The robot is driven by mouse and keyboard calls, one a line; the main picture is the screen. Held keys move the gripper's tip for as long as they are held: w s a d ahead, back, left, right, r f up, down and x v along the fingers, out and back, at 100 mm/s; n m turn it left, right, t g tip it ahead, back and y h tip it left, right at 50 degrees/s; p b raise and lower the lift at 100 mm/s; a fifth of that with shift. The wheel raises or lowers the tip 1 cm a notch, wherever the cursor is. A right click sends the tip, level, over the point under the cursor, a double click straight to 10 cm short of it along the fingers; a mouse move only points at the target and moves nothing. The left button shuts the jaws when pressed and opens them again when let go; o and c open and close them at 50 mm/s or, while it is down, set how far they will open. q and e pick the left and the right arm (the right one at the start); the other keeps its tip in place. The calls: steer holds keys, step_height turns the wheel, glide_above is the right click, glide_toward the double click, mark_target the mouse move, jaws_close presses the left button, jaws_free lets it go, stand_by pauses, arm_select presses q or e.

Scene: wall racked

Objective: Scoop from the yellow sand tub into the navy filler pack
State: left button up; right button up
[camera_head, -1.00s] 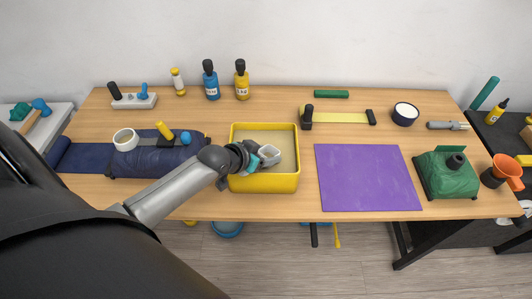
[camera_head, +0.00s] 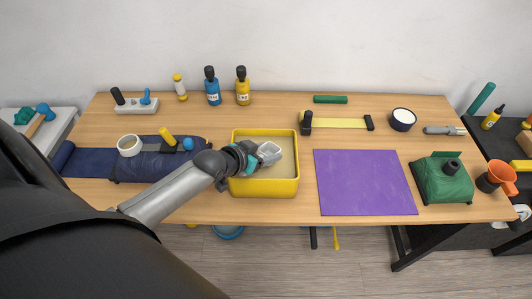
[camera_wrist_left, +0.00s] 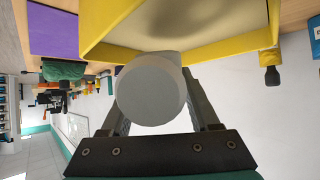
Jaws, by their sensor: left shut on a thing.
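The yellow sand tub (camera_head: 265,188) stands at the middle front of the table, with pale sand (camera_head: 284,148) inside. My left gripper (camera_head: 251,159) is over the tub's left part, shut on a pale grey scoop (camera_head: 269,153). The scoop is inside the tub's outline; I cannot tell whether it touches the sand. In the left wrist view, the scoop's round grey end (camera_wrist_left: 150,96) shows between the fingers, beside the yellow tub wall (camera_wrist_left: 112,22). The navy filler pack (camera_head: 165,168) lies left of the tub, with a round white opening (camera_head: 129,145) on it. My right gripper is not in view.
A purple mat (camera_head: 365,182) lies right of the tub, then a green pack (camera_head: 443,180) and an orange cup (camera_head: 500,177). Blue (camera_head: 212,87) and yellow (camera_head: 242,87) bottles stand behind. My left forearm passes in front of the navy pack.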

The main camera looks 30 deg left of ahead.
mark_target(267, 151)
arm_select(q)
steer(key=shift+r+t+p, duration=0.6)
steer(key=shift+r+p, duration=0.65)
steer(key=shift+r, duration=1.05)
steer(key=shift+r+t+p, duration=0.6)
steer(key=shift+r+p, duration=0.6)
steer(key=shift+r, duration=1.1)
steer(key=shift+f, duration=0.1)
steer(key=shift+w+f+b, duration=0.15)
steer(key=shift+b, duration=0.35)
steer(key=b, duration=0.2)
steer(key=w+d+f+b, duration=0.1)
steer(key=b, duration=0.1)
steer(key=shift+w+f+h, duration=0.1)
steer(key=shift+f+h, duration=0.15)
steer(key=shift+h, duration=0.15)
steer(key=s+d+m+g+h+b, duration=0.5)
steer(key=s+d+m+h+b, duration=0.3)
steer(key=b, duration=0.9)
steer(key=shift+d+m+g, duration=0.4)
steer(key=shift+d+m, duration=0.1)
steer(key=shift+d, duration=0.7)
steer(key=shift+a, duration=0.2)
